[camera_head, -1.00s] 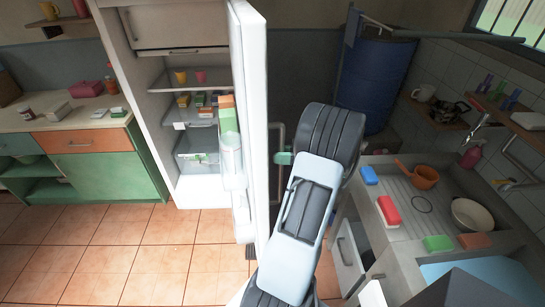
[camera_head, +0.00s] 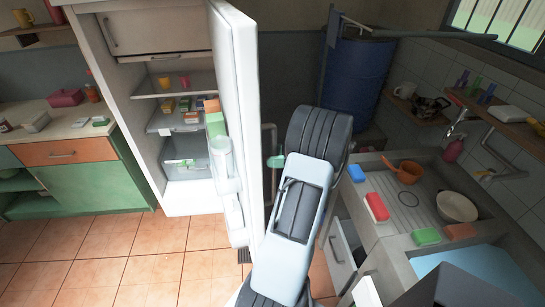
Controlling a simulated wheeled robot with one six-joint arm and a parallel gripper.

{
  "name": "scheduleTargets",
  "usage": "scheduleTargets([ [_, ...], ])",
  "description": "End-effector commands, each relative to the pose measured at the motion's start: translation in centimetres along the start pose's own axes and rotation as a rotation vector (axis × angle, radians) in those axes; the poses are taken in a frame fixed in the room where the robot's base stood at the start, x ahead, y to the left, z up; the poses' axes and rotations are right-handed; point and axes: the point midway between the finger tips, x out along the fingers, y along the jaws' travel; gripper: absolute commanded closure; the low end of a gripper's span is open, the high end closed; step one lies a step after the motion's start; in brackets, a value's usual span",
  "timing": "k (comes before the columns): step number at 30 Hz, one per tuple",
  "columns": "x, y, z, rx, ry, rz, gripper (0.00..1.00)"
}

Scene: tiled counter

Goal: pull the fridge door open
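The fridge (camera_head: 182,190) stands left of centre with its white door (camera_head: 241,100) swung well open. Its lit shelves and the door's inner racks show. A grey vertical bar handle (camera_head: 269,186) is on the door's outer side. My gripper (camera_head: 276,161) is at this handle, mostly hidden behind my own wrist. Only a small green part of it shows, next to the bar. I cannot see whether the fingers are closed around the handle or only beside it.
A green cabinet (camera_head: 86,185) stands left of the fridge. A blue barrel (camera_head: 355,80) is behind my arm. The sink counter (camera_head: 385,222) with a pot and sponges is at the right, with an open drawer (camera_head: 342,253) below it. Tiled floor in front of the fridge is clear.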

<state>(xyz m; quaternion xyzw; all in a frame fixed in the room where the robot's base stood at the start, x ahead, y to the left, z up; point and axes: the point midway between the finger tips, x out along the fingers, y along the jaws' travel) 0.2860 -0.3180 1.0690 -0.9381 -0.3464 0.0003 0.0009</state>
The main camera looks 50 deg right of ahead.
Motion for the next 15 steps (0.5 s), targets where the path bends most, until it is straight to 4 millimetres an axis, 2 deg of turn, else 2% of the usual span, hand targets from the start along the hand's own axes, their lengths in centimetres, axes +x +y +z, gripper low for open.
scheduleTargets([
  [8,-0.3,0.1,0.0,-0.002,0.000,0.001,0.57],
  [11,-1.3,0.1,0.1,-0.003,-0.001,0.003,0.57],
  [15,-4.0,0.1,0.3,-0.003,0.000,0.004,0.57],
])
